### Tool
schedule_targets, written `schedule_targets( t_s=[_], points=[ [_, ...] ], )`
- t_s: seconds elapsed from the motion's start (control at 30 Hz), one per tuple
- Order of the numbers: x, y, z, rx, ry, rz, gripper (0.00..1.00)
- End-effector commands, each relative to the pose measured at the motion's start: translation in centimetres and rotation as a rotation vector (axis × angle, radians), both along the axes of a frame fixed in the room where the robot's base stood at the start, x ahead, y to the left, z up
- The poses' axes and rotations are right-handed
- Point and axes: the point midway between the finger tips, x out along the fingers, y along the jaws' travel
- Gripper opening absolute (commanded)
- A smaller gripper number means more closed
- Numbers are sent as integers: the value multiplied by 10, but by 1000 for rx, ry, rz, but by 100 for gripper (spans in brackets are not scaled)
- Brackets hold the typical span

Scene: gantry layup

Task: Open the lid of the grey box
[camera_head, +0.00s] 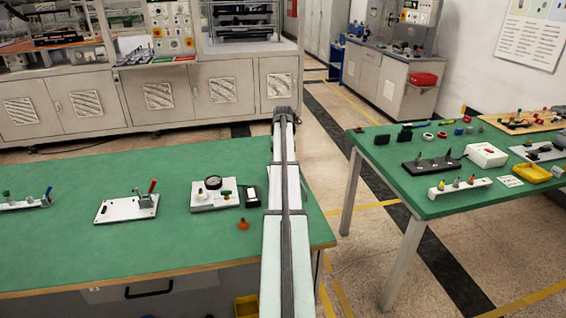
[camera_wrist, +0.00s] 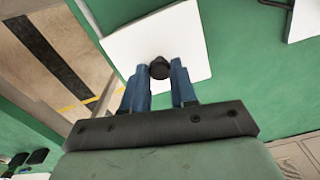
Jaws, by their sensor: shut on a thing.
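In the wrist view, a pale, flat, square lid (camera_wrist: 185,35) with a round black knob (camera_wrist: 160,68) lies in front of my gripper (camera_wrist: 161,75). The two blue fingers stand on either side of the knob and are shut on it. The sides of the grey box under the lid are not visible, so I cannot tell whether the lid is raised. In the head view my arm hides the gripper, and I cannot make out the box there.
The green left table (camera_head: 80,250) holds a white plate with a clamp (camera_head: 125,207), a base with a round black gauge (camera_head: 213,184) and a small orange piece (camera_head: 243,224). A green right table (camera_head: 420,195) stands across a floor gap, carrying a white box (camera_head: 486,153) and a yellow tray (camera_head: 535,173).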

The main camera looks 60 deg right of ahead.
Motion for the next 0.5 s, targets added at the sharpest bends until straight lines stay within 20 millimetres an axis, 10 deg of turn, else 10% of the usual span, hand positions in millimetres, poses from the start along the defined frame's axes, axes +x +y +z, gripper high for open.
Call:
schedule_targets(
  t_s=[0.5],
  points=[
    [-1,2,0,1,-1,0,0]
  ],
)
